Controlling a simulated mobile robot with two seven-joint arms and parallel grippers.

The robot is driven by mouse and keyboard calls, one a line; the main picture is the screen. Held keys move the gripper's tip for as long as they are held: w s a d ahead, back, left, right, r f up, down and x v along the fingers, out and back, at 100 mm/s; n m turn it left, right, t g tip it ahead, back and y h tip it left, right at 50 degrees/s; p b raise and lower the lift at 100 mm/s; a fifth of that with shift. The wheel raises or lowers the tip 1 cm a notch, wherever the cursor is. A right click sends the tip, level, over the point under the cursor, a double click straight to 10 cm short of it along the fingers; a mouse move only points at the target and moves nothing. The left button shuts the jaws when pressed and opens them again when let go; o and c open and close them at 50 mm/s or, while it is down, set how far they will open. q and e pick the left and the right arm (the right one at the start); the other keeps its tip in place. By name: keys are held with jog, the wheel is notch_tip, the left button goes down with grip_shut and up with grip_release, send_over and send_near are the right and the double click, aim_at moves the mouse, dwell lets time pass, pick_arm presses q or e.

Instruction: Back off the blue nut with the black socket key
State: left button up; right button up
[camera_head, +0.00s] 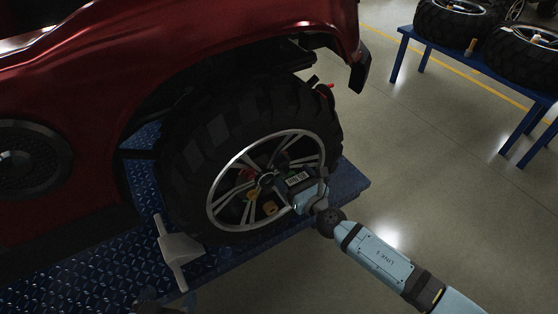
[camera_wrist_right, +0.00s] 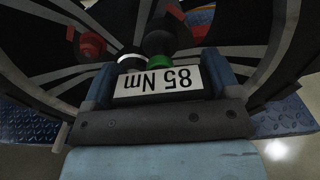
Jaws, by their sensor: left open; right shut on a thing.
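The wheel (camera_head: 275,150) has a silver spoked rim with coloured nuts around its hub. A red nut (camera_wrist_right: 92,44) shows in the right wrist view; I cannot make out a blue nut in either view. My right gripper (camera_head: 300,184) is shut on a key at the wheel's face. The key's label (camera_wrist_right: 158,84) reads "85 Nm" upside down, and a green ring and a dark round end (camera_wrist_right: 160,38) show beyond it. I cannot tell whether that end sits on a nut. My left gripper (camera_head: 168,302) is open, dim and partly cut off at the bottom edge.
The red car (camera_head: 150,60) overhangs the wheel. A blue treadplate platform (camera_head: 90,260) lies under it. A light grey piece (camera_head: 180,250) stands at the wheel's lower left. A blue table (camera_head: 470,62) with tyres is at the upper right. The floor (camera_head: 450,180) between is clear.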

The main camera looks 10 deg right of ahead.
jog(key=shift+s+d, duration=0.1)
jog(key=shift+s, duration=0.15)
jog(key=shift+v, duration=1.1)
jog(key=shift+s, duration=0.15)
jog(key=v, duration=0.4)
jog(key=shift+r, duration=0.1)
jog(key=m+b, duration=0.2)
jog(key=m, duration=0.4)
jog(key=shift+b, duration=0.3)
